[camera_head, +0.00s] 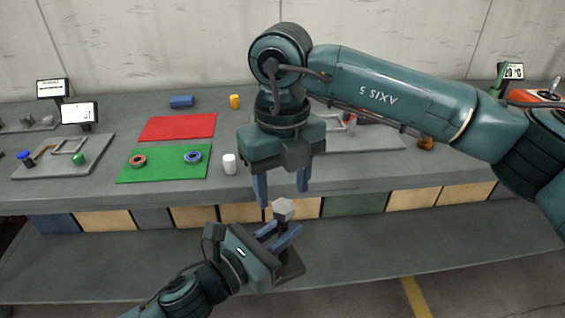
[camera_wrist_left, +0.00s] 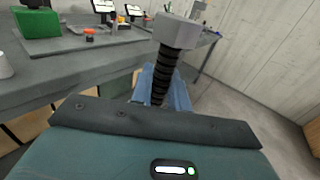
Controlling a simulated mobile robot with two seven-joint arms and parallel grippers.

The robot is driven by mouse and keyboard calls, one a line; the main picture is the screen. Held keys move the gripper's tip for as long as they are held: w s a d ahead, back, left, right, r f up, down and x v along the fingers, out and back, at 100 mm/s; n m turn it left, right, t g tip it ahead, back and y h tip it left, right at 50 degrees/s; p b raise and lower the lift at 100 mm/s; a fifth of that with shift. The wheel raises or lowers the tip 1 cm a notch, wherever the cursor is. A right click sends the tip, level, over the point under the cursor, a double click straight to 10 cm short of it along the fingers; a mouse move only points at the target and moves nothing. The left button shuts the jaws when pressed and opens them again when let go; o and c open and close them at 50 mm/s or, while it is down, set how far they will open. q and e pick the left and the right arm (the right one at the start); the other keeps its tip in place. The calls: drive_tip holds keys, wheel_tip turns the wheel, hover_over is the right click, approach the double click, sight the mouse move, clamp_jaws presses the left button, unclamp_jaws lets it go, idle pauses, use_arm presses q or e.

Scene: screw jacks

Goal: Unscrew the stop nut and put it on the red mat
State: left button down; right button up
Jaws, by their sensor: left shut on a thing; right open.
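A screw jack is held upright in front of the bench by my left gripper (camera_head: 281,232), which is shut on it below the top. Its stop nut, a light grey hexagonal piece (camera_head: 284,208), sits on the upper end of a dark threaded spindle. The left wrist view shows the nut (camera_wrist_left: 178,31) and the black threads (camera_wrist_left: 164,76) below it closely. The jack's dark base (camera_head: 291,266) shows below the fingers. My right gripper (camera_head: 283,189) is open and empty, pointing down just above the nut. The red mat (camera_head: 180,126) lies bare on the bench at the left.
A green mat (camera_head: 165,172) with a red ring (camera_head: 138,161) and a blue ring (camera_head: 193,157) lies in front of the red mat. A white cylinder (camera_head: 229,164), yellow cylinder (camera_head: 235,101) and blue block (camera_head: 181,101) stand nearby. Grey trays with parts lie left and right.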

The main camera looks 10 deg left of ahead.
sight(283, 205)
drive_tip(key=shift+f, duration=1.7)
drive_tip(key=c, duration=1)
drive_tip(key=n, duration=0.6)
drive_tip(key=shift+n, duration=0.3)
drive_tip(key=n, duration=0.8)
drive_tip(key=shift+r, duration=0.1)
drive_tip(key=shift+r, duration=0.1)
